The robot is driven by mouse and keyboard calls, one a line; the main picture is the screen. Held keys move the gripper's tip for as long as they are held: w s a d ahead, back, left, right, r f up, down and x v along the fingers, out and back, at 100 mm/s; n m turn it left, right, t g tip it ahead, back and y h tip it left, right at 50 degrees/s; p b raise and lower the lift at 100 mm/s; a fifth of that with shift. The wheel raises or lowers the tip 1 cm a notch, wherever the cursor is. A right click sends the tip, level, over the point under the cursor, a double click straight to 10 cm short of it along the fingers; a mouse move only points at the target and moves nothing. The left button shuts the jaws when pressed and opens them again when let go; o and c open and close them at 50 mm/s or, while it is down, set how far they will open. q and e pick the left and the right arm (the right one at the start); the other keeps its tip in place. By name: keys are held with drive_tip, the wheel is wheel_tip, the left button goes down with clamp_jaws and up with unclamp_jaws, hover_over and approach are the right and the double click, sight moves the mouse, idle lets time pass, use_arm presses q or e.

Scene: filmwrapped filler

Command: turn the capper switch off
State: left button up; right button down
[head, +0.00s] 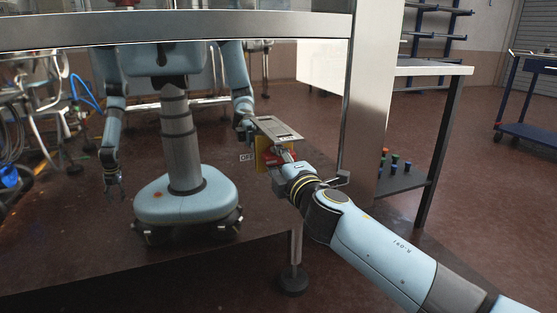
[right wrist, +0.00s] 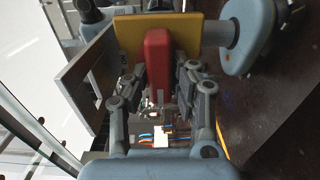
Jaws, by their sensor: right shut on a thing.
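The capper switch has a red handle (head: 273,161) on a yellow plate (head: 260,153), under a grey metal cover plate (head: 274,130). A small OFF label (head: 246,157) is to its left in the head view. My right gripper (head: 284,163) reaches the switch from the lower right and is shut on the red handle. In the right wrist view the red handle (right wrist: 158,62) stands between the two fingers, in front of the yellow plate (right wrist: 130,38). The fingers partly hide the handle in the head view. My left gripper shows only as a reflection.
A shiny panel behind the switch reflects my body. A metal beam (head: 180,25) crosses the top, and a steel post (head: 369,85) stands right of the switch. A workbench (head: 435,70) and blue cart (head: 530,130) stand farther right. Open red-brown floor (head: 475,200) lies at the right.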

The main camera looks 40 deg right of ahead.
drive_tip(key=shift+f, duration=0.1)
drive_tip(key=c, duration=1.3)
unclamp_jaws()
drive_tip(key=shift+o, duration=0.9)
drive_tip(key=v, duration=1.2)
drive_tip(key=shift+a, duration=0.1)
